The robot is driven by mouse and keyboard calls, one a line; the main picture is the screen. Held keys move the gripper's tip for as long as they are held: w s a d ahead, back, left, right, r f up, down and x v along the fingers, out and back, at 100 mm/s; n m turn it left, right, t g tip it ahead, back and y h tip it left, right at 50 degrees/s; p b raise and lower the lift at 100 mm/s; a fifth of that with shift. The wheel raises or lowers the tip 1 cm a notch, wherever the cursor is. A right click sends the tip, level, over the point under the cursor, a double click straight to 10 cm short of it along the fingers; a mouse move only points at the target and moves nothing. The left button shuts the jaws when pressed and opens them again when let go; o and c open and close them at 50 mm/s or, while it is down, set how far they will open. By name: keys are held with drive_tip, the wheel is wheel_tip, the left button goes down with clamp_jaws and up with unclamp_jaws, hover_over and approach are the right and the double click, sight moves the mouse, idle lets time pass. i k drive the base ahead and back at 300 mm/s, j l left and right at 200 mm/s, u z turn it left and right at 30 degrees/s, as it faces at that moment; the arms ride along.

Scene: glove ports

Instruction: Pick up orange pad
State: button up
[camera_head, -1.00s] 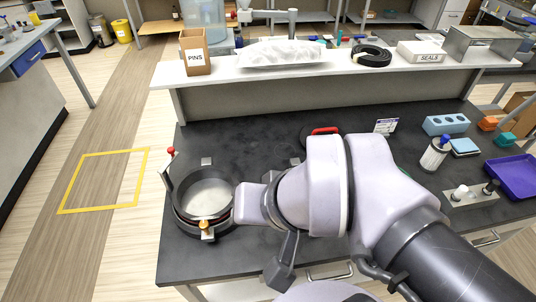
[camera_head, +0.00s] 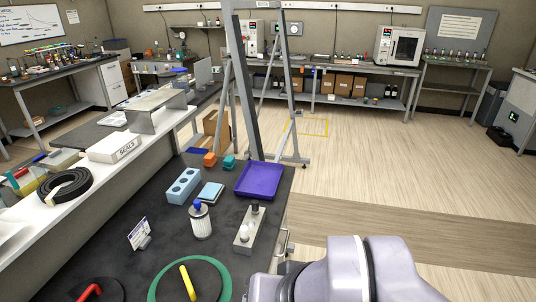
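A small orange block-like piece (camera_head: 209,159), the only orange thing on the dark bench that could be the orange pad, lies at the far end of the bench. It is just left of a similar teal piece (camera_head: 229,162) and behind the purple tray. Its exact shape is too small to tell. Pale links of my arm show at the bottom right, well apart from the orange piece. My gripper is not in view, so its fingers cannot be seen.
A purple tray (camera_head: 259,180), blue holed block (camera_head: 183,186), light-blue pad (camera_head: 210,193), blue-topped jar (camera_head: 200,220) and small stand (camera_head: 249,230) crowd the bench. A green ring (camera_head: 158,281) lies nearer. A raised shelf (camera_head: 80,200) borders the left. A metal frame (camera_head: 248,80) stands beyond.

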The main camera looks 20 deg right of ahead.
sight(210, 159)
drive_tip(key=i+l+u, duration=0.15)
drive_tip(key=l, duration=0.25)
drive_tip(key=i+l+u, duration=0.2)
drive_tip(key=l, duration=0.25)
drive_tip(key=i+l+u, duration=0.15)
drive_tip(key=l, duration=0.25)
drive_tip(key=i+l+u, duration=0.15)
drive_tip(key=l, duration=0.35)
drive_tip(key=i+l+u, duration=0.15)
drive_tip(key=l, duration=0.3)
drive_tip(key=l+u, duration=0.2)
drive_tip(key=l, duration=0.3)
drive_tip(key=i+l+u, duration=0.25)
drive_tip(key=i, duration=0.2)
drive_tip(key=i+l+u, duration=0.25)
drive_tip(key=i+l, duration=0.1)
drive_tip(key=i, duration=0.05)
